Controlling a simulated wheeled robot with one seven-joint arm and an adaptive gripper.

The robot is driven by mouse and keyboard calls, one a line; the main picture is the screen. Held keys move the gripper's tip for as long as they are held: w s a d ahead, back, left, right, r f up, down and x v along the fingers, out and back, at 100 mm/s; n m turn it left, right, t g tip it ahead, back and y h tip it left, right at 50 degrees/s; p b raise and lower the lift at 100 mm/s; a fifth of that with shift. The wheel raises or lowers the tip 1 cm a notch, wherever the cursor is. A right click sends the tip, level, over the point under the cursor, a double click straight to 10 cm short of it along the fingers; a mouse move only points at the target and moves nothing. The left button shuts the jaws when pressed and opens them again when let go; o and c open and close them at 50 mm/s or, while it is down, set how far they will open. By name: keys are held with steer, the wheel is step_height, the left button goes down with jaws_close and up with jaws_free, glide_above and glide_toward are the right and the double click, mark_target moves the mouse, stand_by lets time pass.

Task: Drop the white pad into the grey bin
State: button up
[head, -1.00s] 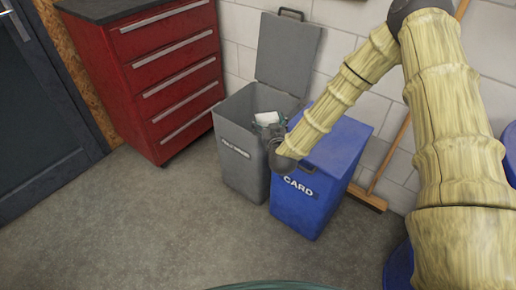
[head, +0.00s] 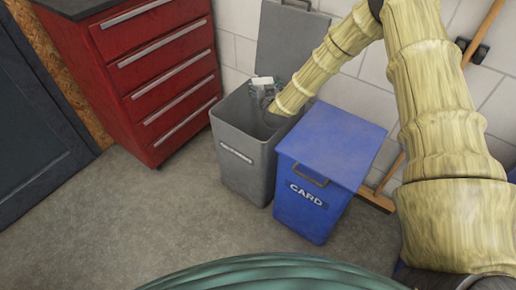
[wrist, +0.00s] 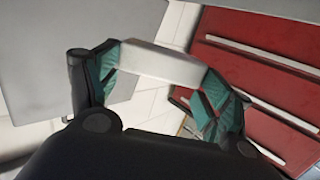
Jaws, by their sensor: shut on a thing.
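The white pad (wrist: 160,62) is a pale block held between the two teal-padded fingers of my gripper (wrist: 155,80) in the wrist view. In the head view the pad (head: 262,81) shows as a small white patch at my gripper (head: 262,92), by the back of the grey bin's opening. The grey bin (head: 240,165) stands on the floor with its lid (head: 290,45) raised against the wall. My gripper is at the bin's mouth; its exact height over the rim cannot be told. My wrist hides part of the opening.
A blue bin (head: 318,185) marked CARD, lid closed, stands right beside the grey bin. A red drawer cabinet (head: 165,85) is on the left. A broom (head: 480,40) leans on the white wall at the right. The floor in front is clear.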

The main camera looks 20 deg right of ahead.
step_height(320, 180, down, 5)
steer(key=b, duration=0.3)
steer(key=shift+d+f, duration=0.1)
steer(key=shift+f, duration=0.05)
steer(key=o, duration=0.8)
steer(key=shift+r, duration=4.95)
